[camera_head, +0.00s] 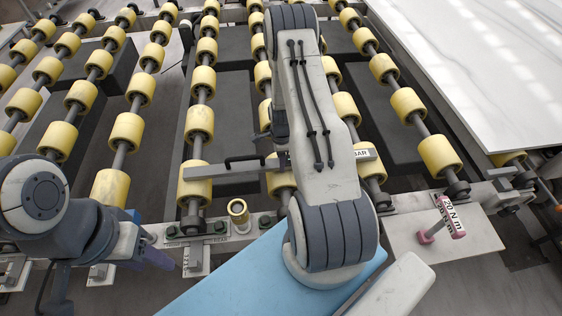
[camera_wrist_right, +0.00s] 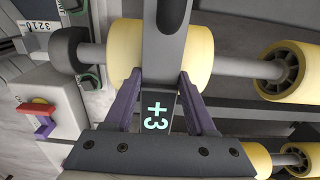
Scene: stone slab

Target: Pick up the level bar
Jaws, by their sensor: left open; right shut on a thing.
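The level bar (camera_head: 225,172) is a long grey bar lying across the yellow rollers in the head view. Its right end has a white label reading "BAR" (camera_head: 365,154). In the right wrist view, the grey bar (camera_wrist_right: 166,45) runs down between the purple fingers of my right gripper (camera_wrist_right: 160,85), which is shut on it. A "+3" marking (camera_wrist_right: 157,114) shows between the fingers. My right arm hides this gripper and the bar's middle in the head view. My left gripper (camera_head: 150,258) is open at the lower left, apart from the bar.
Yellow rollers (camera_head: 125,131) on shafts fill the middle and back. A brass cylinder (camera_head: 238,212) stands on the front rail. A pink-ended tool marked in N m (camera_head: 441,221) is on a grey plate at right. A white slab (camera_head: 490,60) lies at upper right.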

